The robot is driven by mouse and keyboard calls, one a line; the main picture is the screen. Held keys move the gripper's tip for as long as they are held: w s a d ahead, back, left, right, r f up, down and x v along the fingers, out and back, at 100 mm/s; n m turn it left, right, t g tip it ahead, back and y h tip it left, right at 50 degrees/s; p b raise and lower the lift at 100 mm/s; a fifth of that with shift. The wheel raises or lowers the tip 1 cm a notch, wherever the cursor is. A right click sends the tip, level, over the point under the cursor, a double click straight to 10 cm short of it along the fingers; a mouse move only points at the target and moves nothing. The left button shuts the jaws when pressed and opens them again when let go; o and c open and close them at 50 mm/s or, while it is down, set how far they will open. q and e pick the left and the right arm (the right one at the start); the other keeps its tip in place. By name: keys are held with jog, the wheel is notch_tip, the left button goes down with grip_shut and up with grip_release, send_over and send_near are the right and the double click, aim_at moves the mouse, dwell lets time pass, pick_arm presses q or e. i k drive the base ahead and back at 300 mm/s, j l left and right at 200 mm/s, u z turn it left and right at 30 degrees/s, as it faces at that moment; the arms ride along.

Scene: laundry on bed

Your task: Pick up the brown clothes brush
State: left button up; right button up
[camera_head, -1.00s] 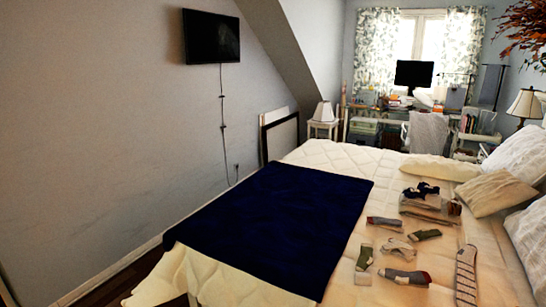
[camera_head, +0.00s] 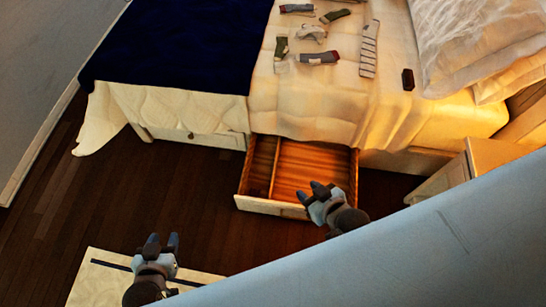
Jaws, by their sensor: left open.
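A small dark block (camera_head: 408,79) stands on the right part of the bed, beside the pillow. It may be the brown clothes brush, but it is too small and dark to be sure. My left gripper (camera_head: 162,241) is open and empty at the lower left, above a pale mat on the floor, far from the block. My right gripper (camera_head: 325,189) looks open and empty, over the front edge of the open drawer and nearer to the block, but well apart from it.
The open wooden drawer (camera_head: 258,165) juts out from under the bed and has a divider. Several socks, such as a grey one (camera_head: 319,57), lie on the bed. A white nightstand (camera_head: 490,155) stands at the right. A pale bar crosses the lower right. Dark floor lies clear at left.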

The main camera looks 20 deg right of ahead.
aim_at(407, 75)
jog(key=z, duration=1.7)
jog(key=i+l, duration=0.45)
jog(key=i+l+u, duration=0.2)
jog(key=u, duration=0.3)
jog(key=i+l+u, duration=0.15)
jog(key=u, duration=0.35)
jog(key=l+u, duration=0.1)
jog(key=u, duration=0.6)
